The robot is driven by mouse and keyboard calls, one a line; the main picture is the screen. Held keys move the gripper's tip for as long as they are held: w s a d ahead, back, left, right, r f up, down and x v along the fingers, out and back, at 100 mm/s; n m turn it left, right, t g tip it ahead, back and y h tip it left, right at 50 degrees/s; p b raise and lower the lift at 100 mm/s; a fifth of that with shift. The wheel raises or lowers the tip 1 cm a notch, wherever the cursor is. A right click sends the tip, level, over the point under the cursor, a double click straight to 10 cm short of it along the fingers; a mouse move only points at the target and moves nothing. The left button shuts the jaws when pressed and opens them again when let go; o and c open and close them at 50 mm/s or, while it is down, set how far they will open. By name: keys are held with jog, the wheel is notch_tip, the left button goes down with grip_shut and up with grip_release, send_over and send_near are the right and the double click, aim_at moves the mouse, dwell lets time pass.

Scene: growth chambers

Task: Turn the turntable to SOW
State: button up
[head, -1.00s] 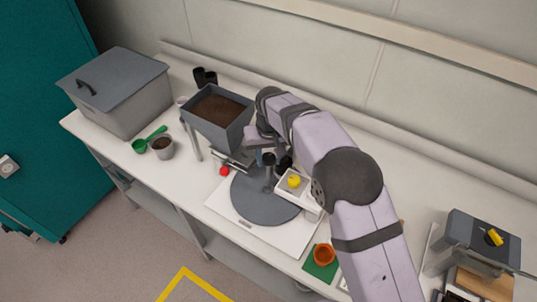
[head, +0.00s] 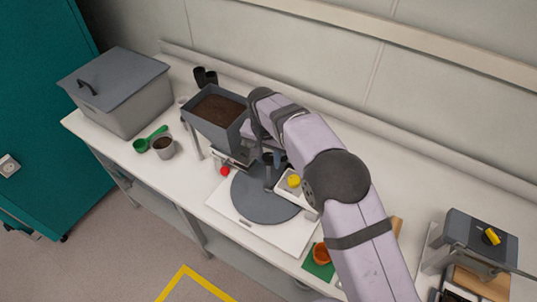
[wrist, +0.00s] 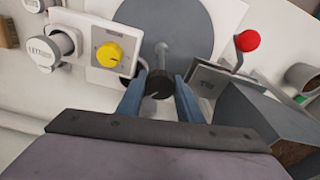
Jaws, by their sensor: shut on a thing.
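The turntable is a round grey disc (head: 262,203) on a white base plate (head: 232,217). It also shows in the wrist view (wrist: 198,30), with a grey post and arm near its middle. My gripper (wrist: 160,82) has its two blue fingers on either side of a dark round knob (wrist: 159,85) at the end of that arm and is shut on it. In the head view my arm hides part of the gripper and the disc's far side. I cannot read a SOW mark or tell which position the turntable points to.
A soil-filled hopper (head: 219,110) stands close to my gripper. A lever with a red ball (wrist: 247,41) and a white box with a yellow dial (wrist: 109,54) flank the disc. An orange pot (head: 321,254) sits at the front. A grey lidded bin (head: 120,95) stands at left.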

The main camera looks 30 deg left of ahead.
jog(key=m, duration=0.4)
jog(key=shift+m+h+p, duration=0.3)
jog(key=shift+m+p, duration=0.05)
jog(key=shift+m, duration=0.05)
jog(key=m, duration=0.3)
jog(key=m+p, duration=0.1)
jog(key=m, duration=0.2)
jog(key=shift+g+h, duration=0.3)
jog(key=shift+h, duration=0.1)
jog(key=o, duration=0.6)
jog(key=shift+o, duration=0.2)
